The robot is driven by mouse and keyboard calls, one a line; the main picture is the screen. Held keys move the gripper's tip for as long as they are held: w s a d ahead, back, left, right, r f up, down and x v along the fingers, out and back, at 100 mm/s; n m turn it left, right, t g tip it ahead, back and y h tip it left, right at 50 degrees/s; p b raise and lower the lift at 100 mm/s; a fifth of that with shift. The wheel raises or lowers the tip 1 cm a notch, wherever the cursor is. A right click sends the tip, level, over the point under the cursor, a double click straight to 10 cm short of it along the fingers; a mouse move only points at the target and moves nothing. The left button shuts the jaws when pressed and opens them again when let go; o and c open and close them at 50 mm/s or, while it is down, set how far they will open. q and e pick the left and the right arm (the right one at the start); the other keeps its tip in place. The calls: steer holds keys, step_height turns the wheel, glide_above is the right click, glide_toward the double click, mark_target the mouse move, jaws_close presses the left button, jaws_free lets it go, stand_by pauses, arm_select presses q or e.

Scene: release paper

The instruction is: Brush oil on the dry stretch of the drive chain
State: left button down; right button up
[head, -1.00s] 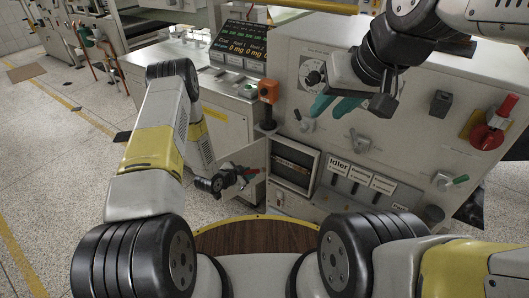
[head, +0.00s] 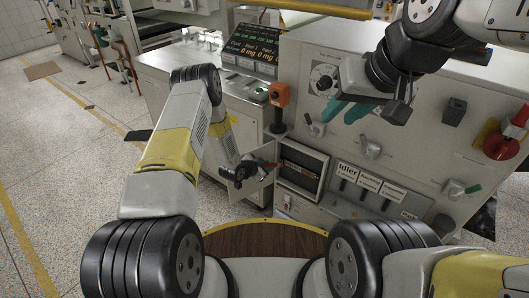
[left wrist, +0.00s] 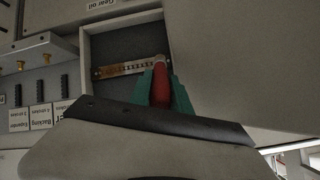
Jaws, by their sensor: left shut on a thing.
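The drive chain (left wrist: 118,68) runs as a tan, dark-spotted strip across the back of an open, grey-walled recess in the left wrist view. In the head view the recess (head: 317,187) is in the machine's lower front, with the chain (head: 300,170) small inside. My left gripper (head: 268,164) is at the recess's left side, shut on the red handle of the brush (left wrist: 160,83). In the left wrist view the green fingers flank the handle, which points toward the chain's right end. The bristles are not clear, nor is any contact. My right gripper (head: 346,110) is open and empty, high before the panel.
An open door (head: 256,190) stands at the recess's left. Levers with labels, including Idler (head: 350,169), are to its right.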

arm_select(q)
steer(key=shift+w+d, duration=0.5)
steer(key=shift+w, duration=0.2)
stand_by(0.7)
steer(key=shift+s+d, duration=3.15)
steer(key=shift+d, duration=1.25)
steer(key=shift+w+a, duration=1.05)
steer(key=shift+a, duration=0.4)
steer(key=shift+w+a, duration=1.05)
steer(key=shift+a, duration=0.45)
steer(key=shift+w+a, duration=1.05)
steer(key=shift+a, duration=0.4)
steer(key=s+a, duration=0.3)
steer(key=s, duration=0.2)
steer(key=shift+a, duration=0.35)
